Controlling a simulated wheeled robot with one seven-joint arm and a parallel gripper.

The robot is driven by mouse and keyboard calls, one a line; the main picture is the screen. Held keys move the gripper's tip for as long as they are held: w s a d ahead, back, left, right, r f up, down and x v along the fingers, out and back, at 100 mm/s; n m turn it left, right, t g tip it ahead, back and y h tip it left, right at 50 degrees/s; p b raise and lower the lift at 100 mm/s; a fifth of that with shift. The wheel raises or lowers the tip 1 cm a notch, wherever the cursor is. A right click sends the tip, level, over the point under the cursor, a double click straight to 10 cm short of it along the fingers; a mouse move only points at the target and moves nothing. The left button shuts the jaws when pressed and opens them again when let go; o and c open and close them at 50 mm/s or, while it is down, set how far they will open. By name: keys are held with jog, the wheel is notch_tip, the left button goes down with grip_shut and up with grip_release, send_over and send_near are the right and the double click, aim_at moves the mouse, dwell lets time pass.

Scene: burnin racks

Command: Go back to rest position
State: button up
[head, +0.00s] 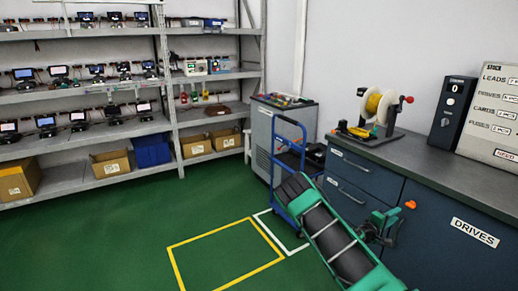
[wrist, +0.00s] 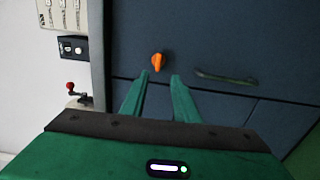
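My gripper (wrist: 161,75) shows in the wrist view as two green fingers, spread apart with nothing between them. An orange knob (wrist: 158,62) on the dark blue cabinet front (wrist: 215,45) is just beyond the fingertips; I cannot tell whether they touch. In the head view my gripper (head: 388,226) is beside the same orange knob (head: 410,204), in front of the cabinet (head: 440,245) labelled DRIVES. The cabinet door looks closed. My arm reaches across the lower middle of the head view and hides part of the floor and cabinet.
A blue cart (head: 290,150) stands behind my arm, near a grey cabinet (head: 262,130). The counter (head: 400,150) holds a spool stand (head: 373,105) and a STOCK board (head: 490,110). Shelves (head: 90,95) line the back left. Green floor with a yellow square (head: 175,262) is clear at left.

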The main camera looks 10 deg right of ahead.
jog(key=s+r+m+g+y, duration=0.3)
jog(key=s+r+m+g, duration=0.15)
jog(key=s, duration=0.45)
jog(key=s+r+m+g+y, duration=0.35)
jog(key=s+r+m, duration=0.2)
jog(key=s, duration=0.25)
jog(key=s+a+r+y, duration=0.5)
jog(key=s+a+r, duration=0.1)
jog(key=s+a, duration=0.7)
jog(key=s+a+r+t+y, duration=0.1)
jog(key=s+a+r+y, duration=0.4)
jog(key=s+a, duration=0.9)
notch_tip(320, 180, up, 3)
jog(key=shift+a+f+m, duration=0.2)
jog(key=shift+a+m, duration=0.05)
jog(key=shift+m, duration=0.15)
